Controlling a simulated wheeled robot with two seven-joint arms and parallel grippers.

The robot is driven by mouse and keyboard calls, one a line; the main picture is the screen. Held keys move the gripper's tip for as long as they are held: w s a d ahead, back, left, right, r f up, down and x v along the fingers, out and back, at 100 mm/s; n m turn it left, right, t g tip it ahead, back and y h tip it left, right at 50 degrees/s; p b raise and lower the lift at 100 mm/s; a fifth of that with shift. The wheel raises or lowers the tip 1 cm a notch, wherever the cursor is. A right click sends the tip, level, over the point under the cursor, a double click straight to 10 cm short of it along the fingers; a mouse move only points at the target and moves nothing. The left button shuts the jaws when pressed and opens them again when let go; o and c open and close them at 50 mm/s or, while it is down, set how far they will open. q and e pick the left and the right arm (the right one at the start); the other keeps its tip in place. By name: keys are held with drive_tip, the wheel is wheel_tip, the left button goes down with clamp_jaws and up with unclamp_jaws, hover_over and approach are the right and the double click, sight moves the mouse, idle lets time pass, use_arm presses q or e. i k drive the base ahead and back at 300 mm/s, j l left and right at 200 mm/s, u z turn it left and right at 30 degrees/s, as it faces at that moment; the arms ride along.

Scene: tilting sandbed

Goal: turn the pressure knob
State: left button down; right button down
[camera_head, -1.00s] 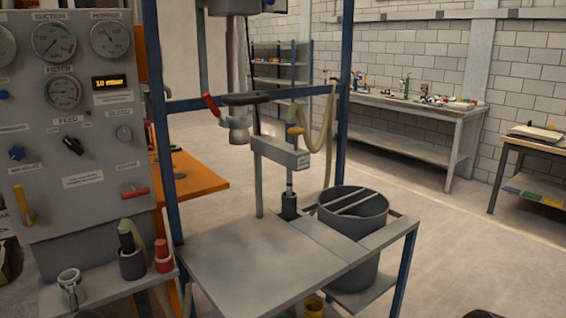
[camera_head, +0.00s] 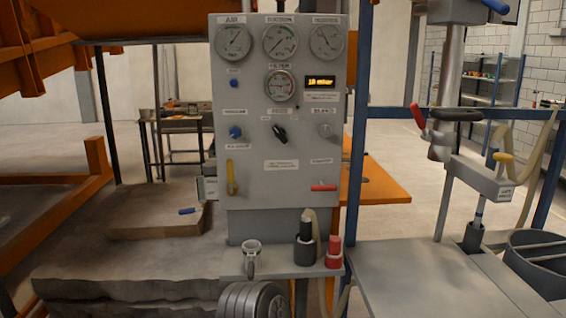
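A grey control panel (camera_head: 300,213) stands upright near the middle of the head view. A row of three knobs crosses it: a blue knob (camera_head: 235,132) on the left, a black pointer knob (camera_head: 280,133) tilted in the middle, and a grey knob (camera_head: 325,130) on the right. Their small labels are too blurred for me to tell surely which one is the pressure knob. Gauges (camera_head: 280,84) and a lit amber display (camera_head: 320,82) sit above. Neither gripper is in view, and nothing touches the knobs.
A yellow lever (camera_head: 231,178) and red handle (camera_head: 323,187) sit low on the panel. A shelf (camera_head: 280,268) below holds a metal-rimmed cup, a black-handled tool and a red one. A blue-post frame (camera_head: 358,150) and grey table (camera_head: 420,285) stand right; the sandbed (camera_head: 130,258) is left.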

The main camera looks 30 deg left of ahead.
sight(235, 132)
drive_tip(key=u, duration=1.4)
